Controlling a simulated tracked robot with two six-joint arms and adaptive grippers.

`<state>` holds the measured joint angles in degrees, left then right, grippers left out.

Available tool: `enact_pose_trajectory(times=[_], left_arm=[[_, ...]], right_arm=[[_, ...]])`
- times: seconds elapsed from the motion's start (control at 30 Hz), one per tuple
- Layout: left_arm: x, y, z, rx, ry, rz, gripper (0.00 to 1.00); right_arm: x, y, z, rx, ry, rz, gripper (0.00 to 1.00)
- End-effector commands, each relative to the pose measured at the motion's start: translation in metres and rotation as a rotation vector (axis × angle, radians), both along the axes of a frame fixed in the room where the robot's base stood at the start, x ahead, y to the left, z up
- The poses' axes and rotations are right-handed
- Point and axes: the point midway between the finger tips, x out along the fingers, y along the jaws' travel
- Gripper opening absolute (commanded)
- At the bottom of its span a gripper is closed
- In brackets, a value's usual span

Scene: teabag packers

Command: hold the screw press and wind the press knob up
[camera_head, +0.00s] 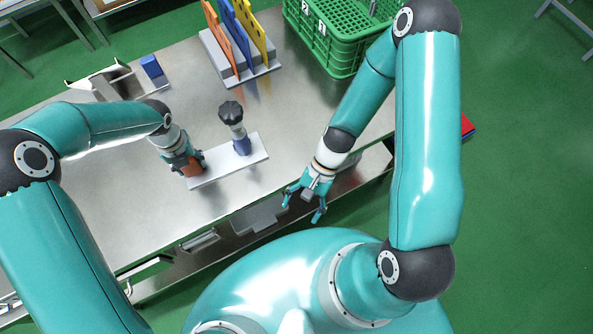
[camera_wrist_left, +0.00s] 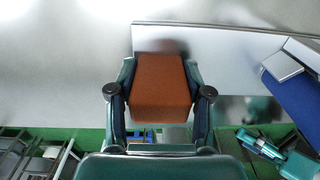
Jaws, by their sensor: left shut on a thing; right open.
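The screw press stands on the steel table, with a pale flat base (camera_head: 228,162), a blue post (camera_head: 241,145) and a black lobed press knob (camera_head: 231,112) on top. An orange-brown block (camera_wrist_left: 162,85) sits at the left end of the base. My left gripper (camera_head: 193,168) is shut on that block, and its fingers flank it in the left wrist view (camera_wrist_left: 160,95). The blue post also shows at the right of the left wrist view (camera_wrist_left: 293,95). My right gripper (camera_head: 306,201) is open and empty near the table's front edge, right of the press and apart from it.
A rack with orange, blue and yellow panels (camera_head: 240,68) stands behind the press. A green crate (camera_head: 335,40) is at the back right. A metal holder (camera_head: 105,82) and a small blue block (camera_head: 151,66) are at the back left. The table between is clear.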

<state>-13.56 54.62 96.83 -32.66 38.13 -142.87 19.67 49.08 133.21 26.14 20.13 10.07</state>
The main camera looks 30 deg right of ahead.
Motion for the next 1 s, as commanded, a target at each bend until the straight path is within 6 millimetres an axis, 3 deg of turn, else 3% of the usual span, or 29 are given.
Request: enact_pose_trajectory(times=[0.1,0.13,0.3,0.73,1.0], left_arm=[[0.000,0.000,0.000,0.000,-0.001,0.000,0.00],[0.000,0.000,0.000,0.000,-0.001,0.000,0.53],[0.000,0.000,0.000,0.000,-0.001,0.000,0.79],[0.001,0.000,0.007,0.000,-0.002,0.000,0.79],[0.002,0.000,0.052,-0.001,-0.006,0.001,0.79]], right_arm=[[0.000,0.000,0.000,0.001,0.001,-0.001,0.77],[0.000,0.000,0.000,0.001,0.001,-0.001,0.77],[0.000,0.000,0.000,0.001,0.001,-0.001,0.77],[0.000,0.000,0.000,0.000,0.002,-0.001,0.77],[0.000,0.000,0.000,0.000,0.002,-0.001,0.77]])
